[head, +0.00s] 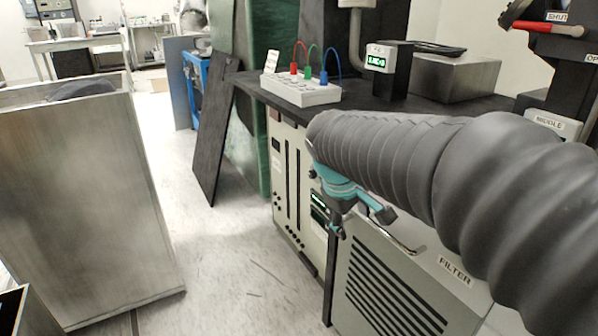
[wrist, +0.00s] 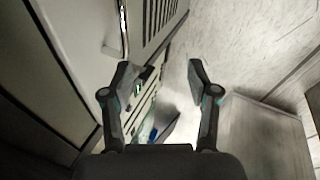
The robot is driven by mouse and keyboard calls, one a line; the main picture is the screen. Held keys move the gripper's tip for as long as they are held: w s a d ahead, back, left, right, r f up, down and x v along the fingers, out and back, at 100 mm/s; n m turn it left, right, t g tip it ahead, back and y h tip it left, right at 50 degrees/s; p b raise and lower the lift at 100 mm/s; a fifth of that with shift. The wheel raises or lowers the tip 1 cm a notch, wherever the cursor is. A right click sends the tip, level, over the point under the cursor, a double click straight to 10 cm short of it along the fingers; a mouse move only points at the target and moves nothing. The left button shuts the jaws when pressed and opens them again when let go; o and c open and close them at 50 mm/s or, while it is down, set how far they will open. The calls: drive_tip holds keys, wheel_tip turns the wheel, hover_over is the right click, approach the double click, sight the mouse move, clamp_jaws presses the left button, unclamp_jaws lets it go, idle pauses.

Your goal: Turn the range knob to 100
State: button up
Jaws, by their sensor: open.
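The light front panel (head: 284,190) of a rack unit under the dark bench has dark vertical slots, small dark controls and small green-lit displays (head: 318,200). I cannot make out a knob marked range or any number 100. My arm in its grey sleeve hides the panel's upper right. My gripper (head: 362,222), teal and dark, is in front of the panel's right side and the filter cabinet. In the wrist view my gripper (wrist: 162,78) has its two fingers wide apart with nothing between them. Part of the slotted panel (wrist: 148,103) shows behind the left finger, beyond the gripper.
The filter cabinet (head: 385,300) with slots and a metal handle (head: 405,243) stands right of the panel. A white box (head: 300,92) with coloured leads and a small green display (head: 378,62) sit on the bench. A large metal box (head: 85,190) stands left; floor between is clear.

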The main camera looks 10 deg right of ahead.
drive_tip(key=w+a+f+n+h, duration=0.1)
drive_tip(key=w+f+n+h, duration=0.25)
drive_tip(key=w, duration=0.85)
drive_tip(key=n+t+h+b, duration=0.1)
drive_tip(key=n+t+h, duration=0.2)
drive_tip(key=n+h, duration=0.95)
approach(310, 175)
drive_tip(key=w+d+y, duration=0.1)
drive_tip(key=d, duration=0.1)
drive_tip(key=d+r+n+y, duration=0.1)
drive_tip(key=d, duration=0.2)
drive_tip(key=w+d+r+n, duration=0.1)
drive_tip(key=d, duration=0.2)
drive_tip(key=shift+w+d+t+y, duration=0.25)
drive_tip(key=shift+w+t+y, duration=0.05)
drive_tip(key=shift+w+y, duration=0.1)
clamp_jaws()
